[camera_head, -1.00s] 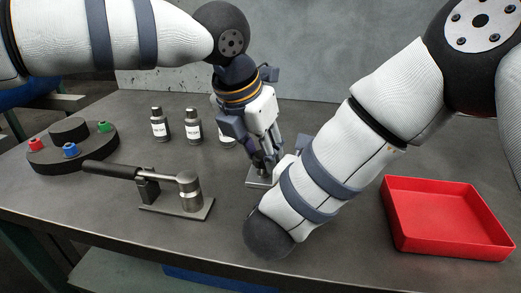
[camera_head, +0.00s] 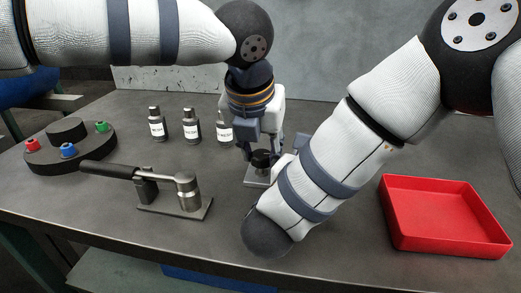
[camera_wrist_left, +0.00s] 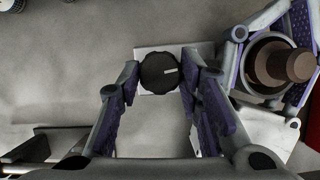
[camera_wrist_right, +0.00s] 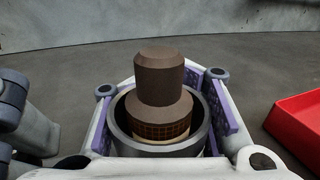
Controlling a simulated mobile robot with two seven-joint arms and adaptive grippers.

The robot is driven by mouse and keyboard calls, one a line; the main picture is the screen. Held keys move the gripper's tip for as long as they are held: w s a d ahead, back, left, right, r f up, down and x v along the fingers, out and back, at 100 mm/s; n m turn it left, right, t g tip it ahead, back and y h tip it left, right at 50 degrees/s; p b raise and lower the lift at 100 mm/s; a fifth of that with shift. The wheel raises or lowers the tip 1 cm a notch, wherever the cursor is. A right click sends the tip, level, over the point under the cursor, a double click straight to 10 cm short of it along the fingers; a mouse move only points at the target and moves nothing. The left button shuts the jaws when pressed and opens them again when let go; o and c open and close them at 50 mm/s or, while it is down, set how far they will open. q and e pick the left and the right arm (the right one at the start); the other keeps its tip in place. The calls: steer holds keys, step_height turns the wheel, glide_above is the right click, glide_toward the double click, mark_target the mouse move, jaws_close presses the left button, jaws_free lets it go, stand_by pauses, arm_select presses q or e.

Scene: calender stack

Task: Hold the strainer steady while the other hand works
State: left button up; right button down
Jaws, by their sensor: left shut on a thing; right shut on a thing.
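A black ridged knob (camera_wrist_left: 160,72) sits over a metal plate (camera_wrist_left: 146,53); in the head view the knob (camera_head: 262,158) is under my left gripper (camera_head: 258,150). My left gripper (camera_wrist_left: 160,80) is shut on the knob, one finger on each side. In the right wrist view my right gripper (camera_wrist_right: 160,100) is shut around a grey open-topped cylinder (camera_wrist_right: 122,128), which looks like the strainer body. A brown stepped plug (camera_wrist_right: 160,75) with a mesh band stands upright in it. In the head view my right forearm hides the right gripper and the cylinder.
A red tray (camera_head: 443,245) lies at the right. A metal fixture (camera_head: 180,200) with a black handle stands front left. Several bottles (camera_head: 190,125) stand behind it. A round dark stand (camera_head: 70,155) with coloured pegs is at far left.

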arm_select(q)
steer(key=o, duration=1.2)
steer(key=shift+c, duration=0.2)
steer(key=shift+s+d, duration=0.1)
steer(key=shift+d, duration=0.1)
